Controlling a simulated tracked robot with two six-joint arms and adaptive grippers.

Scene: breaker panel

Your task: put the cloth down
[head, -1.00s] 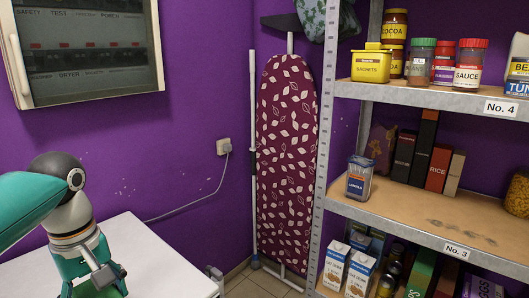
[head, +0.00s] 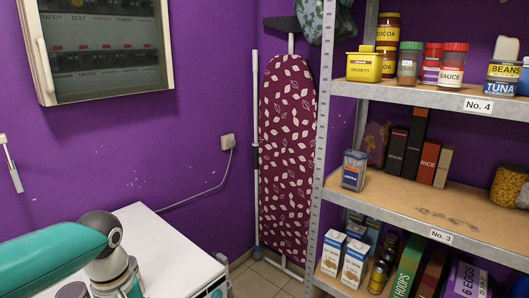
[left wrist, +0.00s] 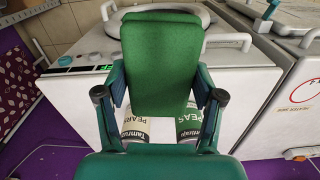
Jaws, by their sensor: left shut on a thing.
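In the left wrist view my left gripper (left wrist: 160,86) is shut on a folded green cloth (left wrist: 160,60), which stands up between its two fingers. The cloth hides part of two labelled cans behind it, the pears can (left wrist: 130,129) and the peas can (left wrist: 188,125). A white appliance (left wrist: 70,92) with a small green display stands beyond them. In the head view my left arm reaches in from the lower left over a white top; the cloth and gripper fingers cannot be made out there. My right gripper is in neither view.
The white top (head: 160,255) has bare room at its right part. A metal shelf (head: 390,202) with cans, jars and boxes stands at the right. An ironing board (head: 288,150) leans in the corner. A breaker panel (head: 105,55) hangs on the purple wall.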

